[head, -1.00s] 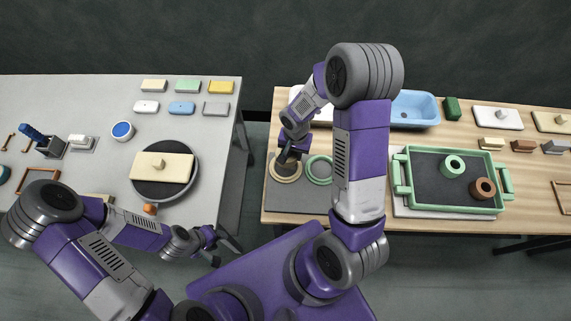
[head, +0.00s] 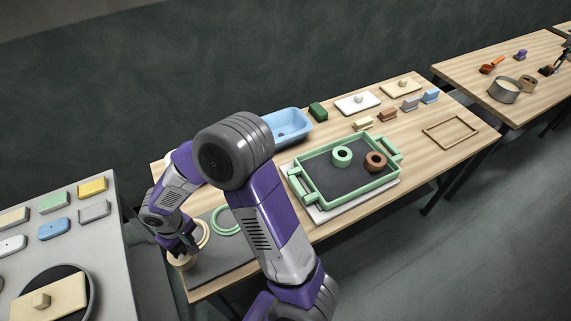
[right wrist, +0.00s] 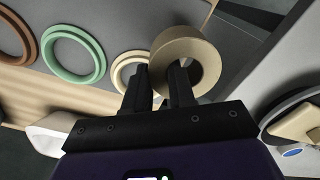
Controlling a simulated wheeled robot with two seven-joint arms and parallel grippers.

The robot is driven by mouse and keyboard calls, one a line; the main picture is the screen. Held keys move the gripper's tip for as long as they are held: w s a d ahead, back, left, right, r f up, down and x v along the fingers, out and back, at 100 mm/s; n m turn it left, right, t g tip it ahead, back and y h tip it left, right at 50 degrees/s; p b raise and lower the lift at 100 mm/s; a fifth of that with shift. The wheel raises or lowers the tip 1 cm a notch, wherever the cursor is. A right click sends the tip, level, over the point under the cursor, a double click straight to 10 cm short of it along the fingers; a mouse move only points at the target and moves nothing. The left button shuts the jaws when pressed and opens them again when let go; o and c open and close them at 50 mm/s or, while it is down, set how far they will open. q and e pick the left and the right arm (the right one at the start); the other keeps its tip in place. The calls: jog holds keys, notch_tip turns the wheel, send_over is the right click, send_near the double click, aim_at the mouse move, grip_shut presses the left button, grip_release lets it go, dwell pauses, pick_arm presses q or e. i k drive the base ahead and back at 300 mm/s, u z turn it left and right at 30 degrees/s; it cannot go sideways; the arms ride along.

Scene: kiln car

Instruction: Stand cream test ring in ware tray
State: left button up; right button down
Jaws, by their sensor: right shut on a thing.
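My right gripper (head: 183,247) is shut on the wall of the cream test ring (head: 180,262), a thick tan-cream ring at the left end of the wooden table. In the right wrist view, the ring (right wrist: 205,62) is between the fingers (right wrist: 160,76), with one finger in its hole. Whether it is clear of the grey mat is hard to tell. The ware tray (head: 325,174), green-rimmed with a dark floor, stands to the right on a pale board. It holds a green ring (head: 342,151) and a brown ring (head: 375,156). My left gripper is out of view.
A flat cream ring (head: 205,232) and a flat green ring (head: 226,222) lie on the grey mat (head: 215,262). A blue basin (head: 290,122) and small blocks stand behind the tray. My right arm crosses in front of the mat. The tray floor's left part is bare.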

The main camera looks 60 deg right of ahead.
aim_at(330, 186)
jog(key=k, duration=0.25)
jog(key=u, duration=2.15)
jog(key=k, duration=1.4)
jog(key=z, duration=2.15)
